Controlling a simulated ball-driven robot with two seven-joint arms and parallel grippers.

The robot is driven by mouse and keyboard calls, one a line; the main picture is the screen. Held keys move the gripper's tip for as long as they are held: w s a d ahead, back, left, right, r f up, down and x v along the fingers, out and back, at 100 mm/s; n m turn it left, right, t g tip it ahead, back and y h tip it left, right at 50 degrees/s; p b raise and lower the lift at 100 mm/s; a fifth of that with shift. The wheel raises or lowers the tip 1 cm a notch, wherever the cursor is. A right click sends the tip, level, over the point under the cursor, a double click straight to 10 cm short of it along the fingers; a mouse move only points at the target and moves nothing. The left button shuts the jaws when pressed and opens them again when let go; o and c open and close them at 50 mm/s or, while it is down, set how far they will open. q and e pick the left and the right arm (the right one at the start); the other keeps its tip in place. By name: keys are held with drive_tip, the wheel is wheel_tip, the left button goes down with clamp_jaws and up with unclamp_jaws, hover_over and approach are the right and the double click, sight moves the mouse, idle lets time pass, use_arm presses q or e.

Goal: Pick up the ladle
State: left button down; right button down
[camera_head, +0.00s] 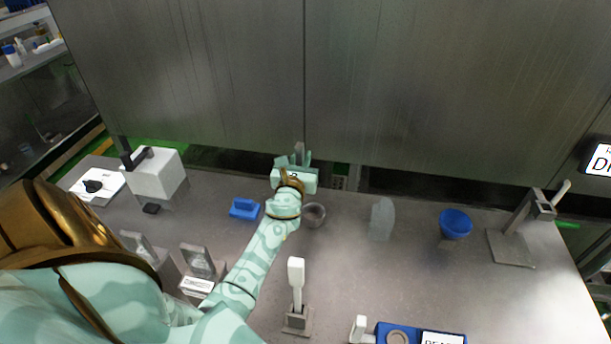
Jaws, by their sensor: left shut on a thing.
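My left gripper (298,160) reaches over the far middle of the bench and is shut on the ladle. A narrow grey piece of the ladle (299,149) shows between the fingertips. The gripper body and wrist hide most of the rest. A round metal bowl (314,215) shows just right of my left wrist; I cannot tell whether it joins the held piece. My right gripper is not in view.
On the bench (350,265) are a blue block-like holder (244,208), a clear scoop-like piece (382,218), a blue cup (455,223), and a grey stand (515,240) at right. A white-handled tool (296,285) stands in front. A metal wall (420,90) closes the back.

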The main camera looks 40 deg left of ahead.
sight(301, 149)
use_arm(q)
drive_tip(key=shift+r, duration=0.1)
drive_tip(key=shift+r+p, duration=0.3)
drive_tip(key=shift+p, duration=0.05)
wheel_tip(301, 149, up, 2)
drive_tip(key=shift+r+p, duration=0.25)
drive_tip(key=shift+p, duration=0.85)
drive_tip(key=s+d+r+p, duration=0.7)
drive_tip(key=s+d+r, duration=0.1)
drive_tip(key=s, duration=0.3)
drive_tip(key=shift+d+r, duration=0.25)
drive_tip(key=shift+r, duration=0.6)
drive_tip(key=shift+s, duration=0.1)
